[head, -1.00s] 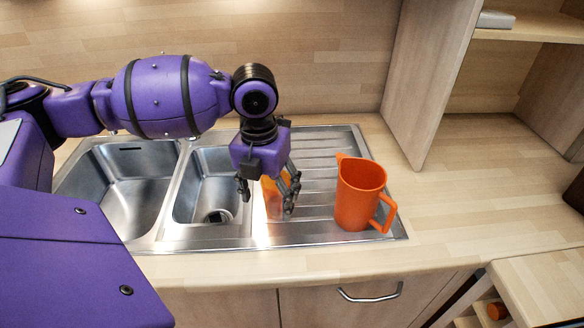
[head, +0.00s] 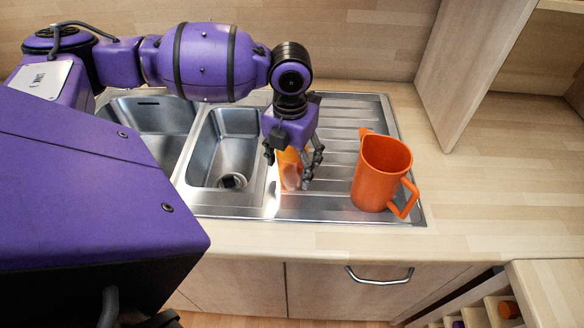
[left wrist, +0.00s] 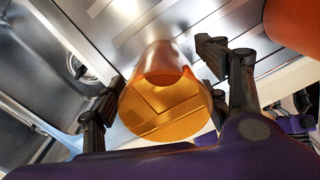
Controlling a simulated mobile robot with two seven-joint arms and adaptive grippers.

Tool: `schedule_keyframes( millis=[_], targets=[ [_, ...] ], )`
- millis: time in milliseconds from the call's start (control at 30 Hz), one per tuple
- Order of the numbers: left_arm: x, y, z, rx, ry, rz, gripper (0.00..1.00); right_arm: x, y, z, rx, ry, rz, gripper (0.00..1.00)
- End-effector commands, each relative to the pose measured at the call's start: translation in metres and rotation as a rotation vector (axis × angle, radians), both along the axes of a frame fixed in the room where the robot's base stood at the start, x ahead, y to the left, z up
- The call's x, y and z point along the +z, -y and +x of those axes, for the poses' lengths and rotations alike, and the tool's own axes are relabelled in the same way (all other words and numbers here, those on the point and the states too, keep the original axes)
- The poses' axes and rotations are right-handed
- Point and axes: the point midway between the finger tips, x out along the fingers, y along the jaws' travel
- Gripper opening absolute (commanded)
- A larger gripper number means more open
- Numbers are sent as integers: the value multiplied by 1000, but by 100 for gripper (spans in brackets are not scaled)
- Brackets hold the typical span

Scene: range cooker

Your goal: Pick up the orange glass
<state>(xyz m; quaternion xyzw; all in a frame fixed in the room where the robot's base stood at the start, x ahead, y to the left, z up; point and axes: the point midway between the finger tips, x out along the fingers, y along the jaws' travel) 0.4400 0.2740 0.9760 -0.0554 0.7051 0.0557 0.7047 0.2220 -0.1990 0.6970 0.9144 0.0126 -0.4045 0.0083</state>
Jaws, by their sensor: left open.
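The orange glass (head: 288,170) stands on the drainboard of the sink, just right of the small basin. It is see-through and partly hidden behind my left gripper (head: 292,170). In the left wrist view the glass (left wrist: 165,95) lies between the two open fingers of the left gripper (left wrist: 168,95). The right-hand finger is close to the glass and the left-hand finger is also near its side. I cannot tell whether either touches it. My right gripper is not in view.
An orange jug (head: 381,172) stands on the drainboard right of the glass, its handle to the right. The steel sink (head: 343,212) has two basins at left. A wooden shelf unit (head: 470,70) rises at the right. The counter (head: 480,190) right of the jug is clear.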

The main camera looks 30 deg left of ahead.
Motion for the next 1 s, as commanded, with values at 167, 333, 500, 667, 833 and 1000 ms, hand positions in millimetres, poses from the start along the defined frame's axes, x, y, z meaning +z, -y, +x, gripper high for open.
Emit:
schedule_keyframes(
  millis=[167, 333, 500, 667, 833, 1000],
  targets=[
    [-5, 0, 0, -1, 2, 0, 68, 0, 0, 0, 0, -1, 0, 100],
    [-5, 0, 0, 0, 2, 0, 60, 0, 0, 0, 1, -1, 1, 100],
    [-4, 0, 0, 0, 2, 0, 38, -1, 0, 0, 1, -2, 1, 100],
    [-4, 0, 0, 0, 1, 0, 17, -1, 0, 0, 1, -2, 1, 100],
    [-4, 0, 0, 0, 2, 0, 13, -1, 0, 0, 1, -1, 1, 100],
    [-2, 0, 1, 0, 3, -1, 13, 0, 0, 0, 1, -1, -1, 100]
  ],
)
